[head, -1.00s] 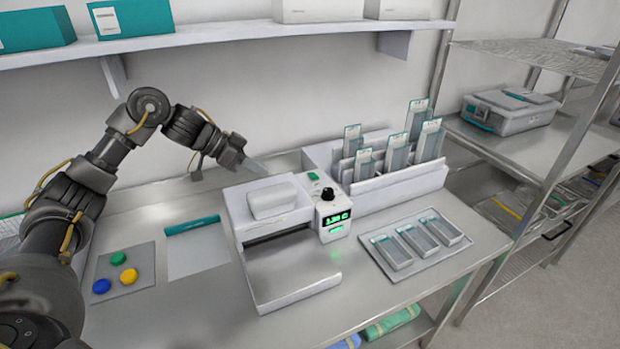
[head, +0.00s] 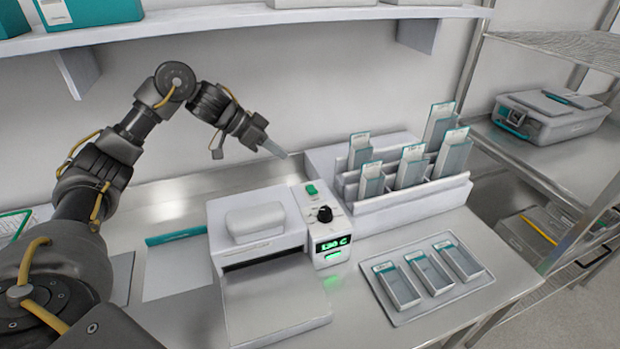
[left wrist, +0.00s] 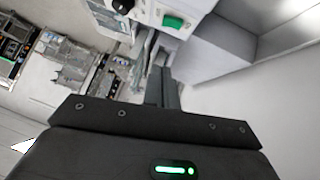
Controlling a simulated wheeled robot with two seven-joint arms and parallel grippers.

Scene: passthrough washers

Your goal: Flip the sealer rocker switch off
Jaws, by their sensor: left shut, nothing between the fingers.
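The white sealer (head: 222,225) stands on the steel bench. Its green rocker switch (head: 311,189) sits at the back of the control panel, behind a black knob (head: 324,214) and a lit green display (head: 332,246). My left gripper (head: 284,155) is shut and empty, behind and above the switch, apart from it. In the left wrist view the shut fingers (left wrist: 163,88) point toward the panel, and the green switch (left wrist: 174,22) shows just beyond their tips. Which way the rocker is tilted I cannot tell. My right gripper is not in view.
A white rack (head: 420,205) with several upright pouches stands close to the right of the sealer. A tray (head: 395,308) with three small boxes lies in front of it. A shelf (head: 200,38) runs along the wall above. A wire rack stands at the right.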

